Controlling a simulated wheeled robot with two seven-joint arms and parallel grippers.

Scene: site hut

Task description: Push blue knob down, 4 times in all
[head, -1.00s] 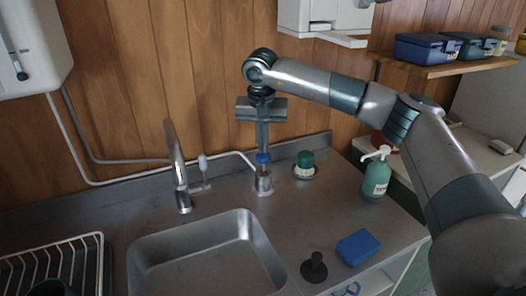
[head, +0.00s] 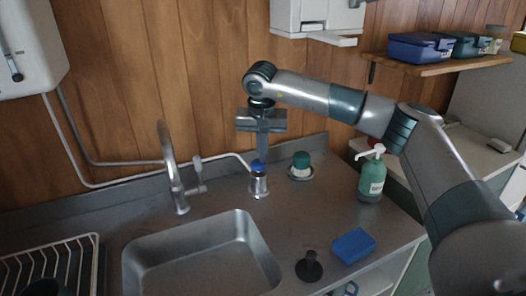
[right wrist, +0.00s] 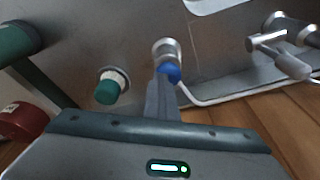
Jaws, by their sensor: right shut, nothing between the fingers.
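The blue knob (head: 258,166) sits on top of a short metal cylinder (head: 259,187) standing on the counter behind the sink. In the right wrist view the blue knob (right wrist: 170,72) shows at the fingertips, in front of the metal cylinder (right wrist: 166,49). My right gripper (head: 261,157) points down over the knob, shut with nothing between its fingers, and its tips appear to touch the knob's top. The knob sits low, close to the cylinder's rim. The fingers hide part of the knob. My left gripper is not in view.
A tap (head: 173,170) stands left of the knob, and a green-topped item (head: 301,161) stands to its right. The sink (head: 200,252) is in front. A green pump bottle (head: 371,180), a blue sponge (head: 354,245) and a black stopper (head: 309,266) are farther right.

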